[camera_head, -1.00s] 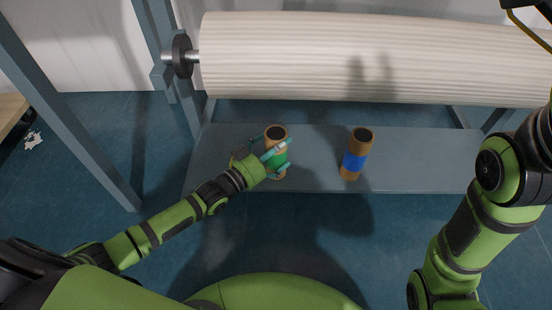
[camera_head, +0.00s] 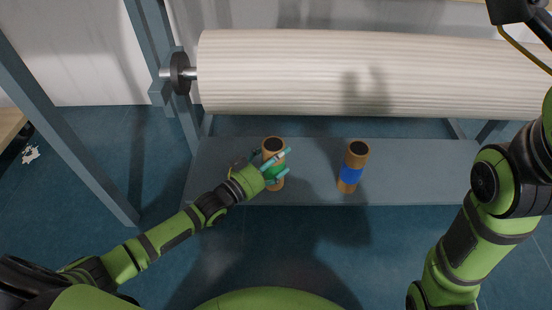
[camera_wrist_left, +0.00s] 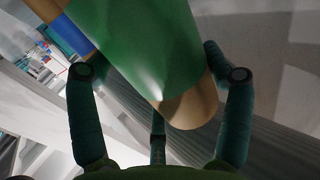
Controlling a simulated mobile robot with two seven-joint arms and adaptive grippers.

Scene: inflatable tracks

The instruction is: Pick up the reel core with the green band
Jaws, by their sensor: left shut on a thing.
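The reel core with the green band (camera_head: 271,147) stands upright on the grey shelf (camera_head: 310,160) at its left part. My left gripper (camera_head: 280,165) reaches it from the lower left and is shut on it around the green band. In the left wrist view the core's green band (camera_wrist_left: 155,45) and brown end (camera_wrist_left: 190,105) fill the upper middle between the dark teal fingers (camera_wrist_left: 160,95). The reel core with the blue band (camera_head: 351,172) stands apart to the right. My right gripper is not in view; only part of its arm shows at the right.
A large white ribbed roll (camera_head: 350,75) lies across a blue-grey frame above and behind the shelf. A frame post (camera_head: 80,130) slants down at the left. The shelf between the two cores is clear.

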